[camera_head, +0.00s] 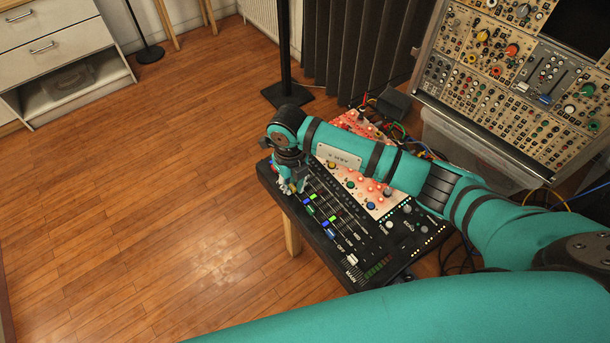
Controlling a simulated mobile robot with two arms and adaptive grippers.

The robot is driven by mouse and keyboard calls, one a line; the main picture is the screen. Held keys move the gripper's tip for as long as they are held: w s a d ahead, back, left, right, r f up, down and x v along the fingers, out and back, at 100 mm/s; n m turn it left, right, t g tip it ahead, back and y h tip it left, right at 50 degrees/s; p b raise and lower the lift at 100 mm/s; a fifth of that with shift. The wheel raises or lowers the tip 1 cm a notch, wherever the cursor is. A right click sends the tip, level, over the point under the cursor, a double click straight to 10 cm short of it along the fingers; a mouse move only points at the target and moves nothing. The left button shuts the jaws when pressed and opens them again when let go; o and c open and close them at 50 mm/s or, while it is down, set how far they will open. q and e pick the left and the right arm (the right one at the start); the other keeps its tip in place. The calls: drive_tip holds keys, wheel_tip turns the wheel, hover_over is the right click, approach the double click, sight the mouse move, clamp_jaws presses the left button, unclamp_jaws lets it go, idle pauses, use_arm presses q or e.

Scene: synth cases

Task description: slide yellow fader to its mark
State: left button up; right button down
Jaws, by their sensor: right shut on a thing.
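A black mixer with a row of faders (372,232) stands on a small wooden table. My right gripper (287,187) points down at the mixer's far left end, at the fader row. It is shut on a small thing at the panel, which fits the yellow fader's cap. The fingers hide most of that cap, and its mark cannot be made out. My left gripper is out of view.
A pale panel with red-lit buttons and knobs (372,196) sits behind the mixer, partly under my right forearm. Cables (396,131) and a modular synth rack (500,85) are at the back right. A black stand (286,90) rises behind. The wooden floor at left is clear.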

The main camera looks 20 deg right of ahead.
drive_tip(key=shift+a+r, duration=0.1)
drive_tip(key=shift+a, duration=0.35)
drive_tip(key=shift+d, duration=0.35)
drive_tip(key=c, duration=1.5)
unclamp_jaws()
drive_tip(key=shift+s+a, duration=0.1)
drive_tip(key=shift+a, duration=0.15)
drive_tip(key=shift+o, duration=0.9)
drive_tip(key=shift+d, duration=0.15)
drive_tip(key=shift+r, duration=0.15)
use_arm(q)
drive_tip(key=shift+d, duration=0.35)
use_arm(e)
wheel_tip(320, 180, up, 12)
drive_tip(key=shift+f, duration=0.2)
